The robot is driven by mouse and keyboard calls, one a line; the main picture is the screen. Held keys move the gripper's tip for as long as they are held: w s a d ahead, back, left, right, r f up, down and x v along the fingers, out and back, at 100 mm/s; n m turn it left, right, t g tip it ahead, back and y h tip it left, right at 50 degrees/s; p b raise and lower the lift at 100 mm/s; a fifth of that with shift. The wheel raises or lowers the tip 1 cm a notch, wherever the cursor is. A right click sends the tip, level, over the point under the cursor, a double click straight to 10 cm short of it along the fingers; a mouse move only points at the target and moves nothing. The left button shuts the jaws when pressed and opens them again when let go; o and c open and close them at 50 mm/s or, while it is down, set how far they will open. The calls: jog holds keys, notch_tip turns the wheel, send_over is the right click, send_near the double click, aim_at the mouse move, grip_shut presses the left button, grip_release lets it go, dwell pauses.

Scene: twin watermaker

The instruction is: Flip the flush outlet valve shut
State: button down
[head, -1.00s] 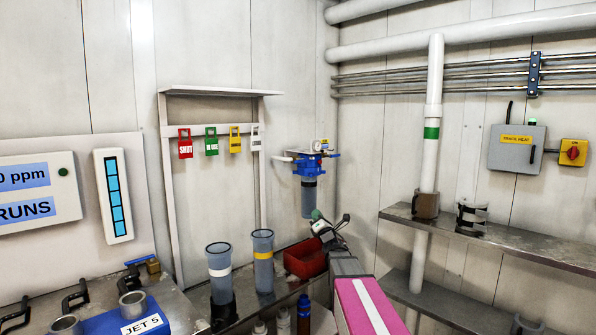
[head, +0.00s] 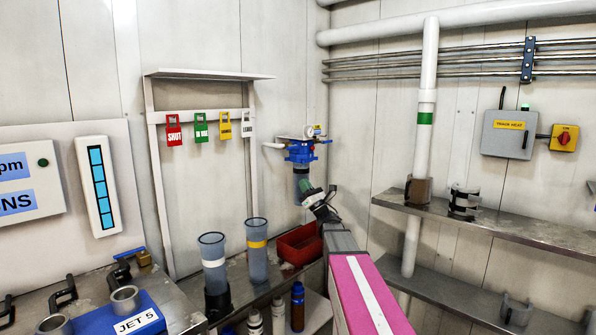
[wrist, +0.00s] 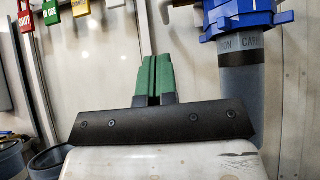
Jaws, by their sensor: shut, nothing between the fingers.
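My gripper (head: 304,187) has green fingers, pressed together and empty. In the head view it overlaps the grey bowl of the blue-capped filter (head: 302,151) on the back wall. In the wrist view the fingers (wrist: 152,78) point up, left of the filter bowl (wrist: 241,95), with a visible gap. A blue part sticks out at the right of the filter cap; I cannot tell if it is a valve handle. A blue lever (head: 129,253) on a brass fitting (head: 144,258) lies on the left bench, far from my gripper. No label shows which is the flush outlet valve.
Two grey cylinders, one white-banded (head: 213,262) and one yellow-banded (head: 257,250), stand left of my arm. Coloured tags (head: 200,127) hang on a rack. Shelves (head: 480,223) and a white pipe (head: 425,100) are at right.

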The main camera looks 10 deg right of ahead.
aim_at(291, 148)
jog(key=s+d+r+x, duration=0.1)
jog(key=r+x, duration=0.1)
jog(key=x, duration=1)
jog(key=shift+s, duration=0.3)
